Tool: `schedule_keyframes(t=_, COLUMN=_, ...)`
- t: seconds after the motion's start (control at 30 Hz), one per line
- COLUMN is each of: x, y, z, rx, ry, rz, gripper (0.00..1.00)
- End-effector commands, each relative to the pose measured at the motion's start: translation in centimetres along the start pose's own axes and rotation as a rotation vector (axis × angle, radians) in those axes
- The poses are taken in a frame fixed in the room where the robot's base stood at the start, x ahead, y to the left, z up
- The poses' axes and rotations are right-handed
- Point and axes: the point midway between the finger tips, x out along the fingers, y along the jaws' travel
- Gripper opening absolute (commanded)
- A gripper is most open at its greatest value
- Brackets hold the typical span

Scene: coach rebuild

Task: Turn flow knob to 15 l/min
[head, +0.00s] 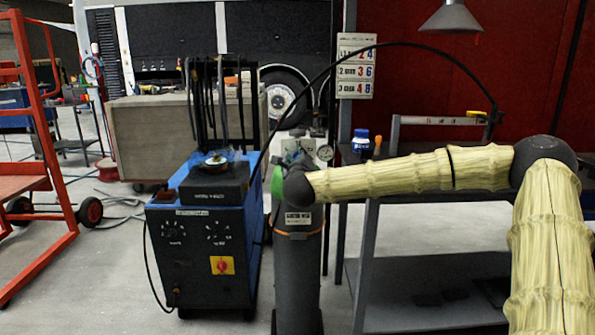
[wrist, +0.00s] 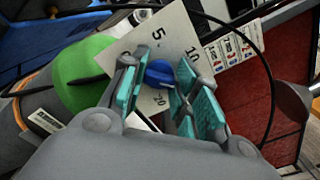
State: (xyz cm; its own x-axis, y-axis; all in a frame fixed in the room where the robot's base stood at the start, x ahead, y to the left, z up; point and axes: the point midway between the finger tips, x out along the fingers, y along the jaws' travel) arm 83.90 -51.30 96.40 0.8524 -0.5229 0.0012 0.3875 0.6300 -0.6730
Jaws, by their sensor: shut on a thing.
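In the wrist view, the blue flow knob (wrist: 159,73) sits on a white dial plate (wrist: 176,35) marked 5, 10 and 20. My gripper (wrist: 160,84), with teal finger pads, is shut on the knob. One finger is on its left side and the other on its right. I cannot tell the exact setting the knob points to, and no 15 mark is visible. In the head view, the dial plate (head: 296,146) shows above the grey gas cylinder (head: 298,275). My wrist hides the knob there.
A green part (wrist: 84,72) of the cylinder is close to my gripper's left. A blue welding machine (head: 205,250) stands left of the cylinder. A black hose (head: 345,62) arches over my arm. A blue-and-white jar (head: 361,141) stands on the workbench.

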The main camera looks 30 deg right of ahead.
Motion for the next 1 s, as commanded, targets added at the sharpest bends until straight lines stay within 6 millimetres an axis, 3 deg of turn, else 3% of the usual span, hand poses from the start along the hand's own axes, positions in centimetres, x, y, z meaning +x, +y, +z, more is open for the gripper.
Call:
schedule_keyframes(t=0.03, x=0.02, y=0.43, z=-0.78, rx=0.033, ry=0.006, rz=0.001, gripper=0.06)
schedule_keyframes(t=0.4, x=0.02, y=0.28, z=-0.58, rx=0.188, ry=0.007, rz=0.002, gripper=0.06)
schedule_keyframes(t=0.97, x=0.00, y=0.23, z=-0.43, rx=0.214, ry=0.007, rz=0.003, gripper=0.06)
schedule_keyframes(t=1.0, x=0.00, y=0.22, z=-0.43, rx=0.214, ry=0.007, rz=0.003, gripper=0.37)
